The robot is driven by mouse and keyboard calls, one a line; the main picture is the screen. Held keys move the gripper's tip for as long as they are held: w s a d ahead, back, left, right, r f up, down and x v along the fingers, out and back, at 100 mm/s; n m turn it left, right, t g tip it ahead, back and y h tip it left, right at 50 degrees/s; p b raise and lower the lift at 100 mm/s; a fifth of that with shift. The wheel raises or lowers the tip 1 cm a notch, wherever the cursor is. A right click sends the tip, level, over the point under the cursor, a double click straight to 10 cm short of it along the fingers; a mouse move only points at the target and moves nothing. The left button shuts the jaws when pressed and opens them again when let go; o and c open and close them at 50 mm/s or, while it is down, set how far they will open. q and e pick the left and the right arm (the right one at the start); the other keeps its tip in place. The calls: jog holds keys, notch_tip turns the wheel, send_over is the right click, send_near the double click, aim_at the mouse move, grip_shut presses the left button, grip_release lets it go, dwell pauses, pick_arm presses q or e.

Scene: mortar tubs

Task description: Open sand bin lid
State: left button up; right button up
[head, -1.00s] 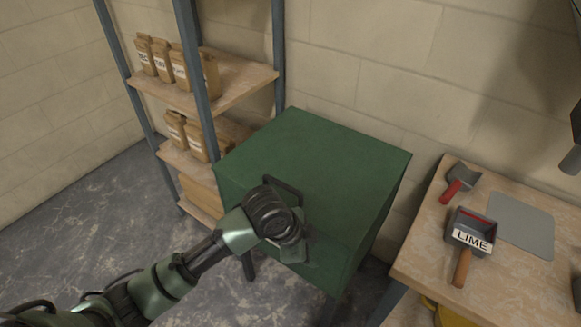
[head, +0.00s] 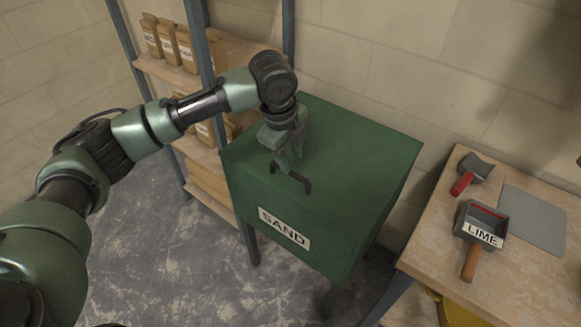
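The green sand bin (head: 350,235) stands on legs in the middle of the head view, with a white SAND label (head: 284,229) on its front. Its flat lid (head: 360,150) is down. A dark bar handle (head: 306,182) stands at the lid's front edge. My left gripper (head: 288,168) points down over the front left part of the lid, right beside the handle. I cannot tell whether its fingers touch the handle or are open or shut. My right gripper is not in view.
A workbench (head: 510,285) on the right holds a LIME scoop (head: 482,232), a red-handled scoop (head: 470,175) and a grey plate (head: 533,218). A shelf with several brown packages (head: 166,42) stands behind on the left. A block wall is behind the bin.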

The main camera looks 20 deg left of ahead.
pick_arm(q)
jog(key=x, duration=0.4)
jog(key=a+x, duration=0.1)
jog(key=x, duration=0.1)
jog(key=shift+w+a+f, duration=0.1)
jog(key=shift+w+f, duration=0.15)
jog(key=shift+w, duration=0.25)
grip_shut()
dwell(1.2)
